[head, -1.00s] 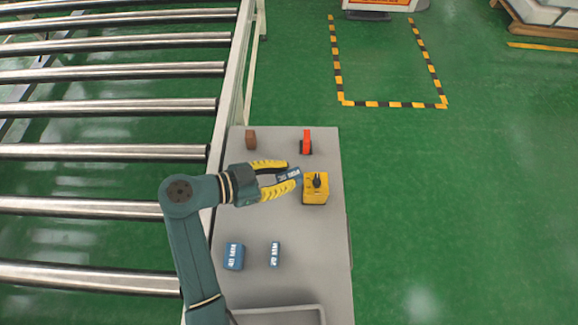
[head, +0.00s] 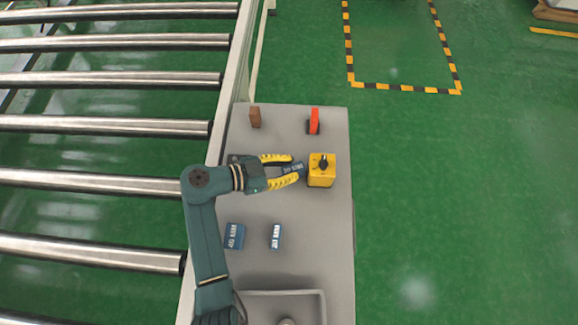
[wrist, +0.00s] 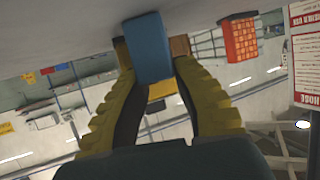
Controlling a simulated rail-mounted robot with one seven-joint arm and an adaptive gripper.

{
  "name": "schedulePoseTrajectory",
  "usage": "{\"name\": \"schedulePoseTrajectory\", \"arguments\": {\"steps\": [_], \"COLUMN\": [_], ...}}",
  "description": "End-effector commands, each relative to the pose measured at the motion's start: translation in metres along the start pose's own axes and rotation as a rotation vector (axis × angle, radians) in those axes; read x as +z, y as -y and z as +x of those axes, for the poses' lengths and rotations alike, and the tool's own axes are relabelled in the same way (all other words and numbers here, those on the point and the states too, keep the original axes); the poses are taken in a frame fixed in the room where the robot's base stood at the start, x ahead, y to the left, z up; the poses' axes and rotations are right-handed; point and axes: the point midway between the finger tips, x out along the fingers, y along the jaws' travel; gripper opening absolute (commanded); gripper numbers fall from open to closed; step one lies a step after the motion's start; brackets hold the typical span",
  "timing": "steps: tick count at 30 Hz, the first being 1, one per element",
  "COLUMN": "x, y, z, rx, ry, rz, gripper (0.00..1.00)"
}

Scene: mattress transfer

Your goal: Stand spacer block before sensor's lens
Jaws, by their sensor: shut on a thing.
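In the wrist view the block (wrist: 148,45) sits between the fingertips (wrist: 152,62), close to the grey surface. A yellow box (head: 321,178) with a dark knob on top stands just right of the held block, with little or no gap. An upright orange-red piece on a dark foot (head: 314,122) stands farther back. Which of these is the sensor, and where its lens is, I cannot tell. Whether the block touches the table is unclear.
Two more blue blocks, a wider one (head: 234,236) and a narrower one (head: 276,236), lie nearer on the grey table (head: 310,225). A brown block (head: 255,117) stands at the back left. A grey tray (head: 322,305) is at the front. A roller conveyor (head: 100,125) runs along the left.

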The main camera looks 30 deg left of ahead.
Motion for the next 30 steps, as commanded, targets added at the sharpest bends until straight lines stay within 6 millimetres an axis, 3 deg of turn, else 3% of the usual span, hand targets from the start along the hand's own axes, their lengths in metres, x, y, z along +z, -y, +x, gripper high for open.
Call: {"name": "schedulePoseTrajectory", "arguments": {"steps": [1, 4, 14, 17, 24, 30], "x": [0.002, 0.001, -0.003, -0.002, -0.002, -0.001], "y": [0.0, 0.0, 0.0, 0.001, 0.002, 0.001], "z": [0.001, 0.0, -0.001, -0.015, -0.075, -0.112], "rx": [0.0, 0.0, 0.0, -0.004, -0.007, -0.003], "ry": [0.0, 0.0, 0.0, 0.0, 0.0, 0.0], "rz": [0.0, 0.0, -0.001, -0.001, -0.002, -0.002], "gripper": [0.3, 0.48, 0.48, 0.48, 0.48, 0.48]}}
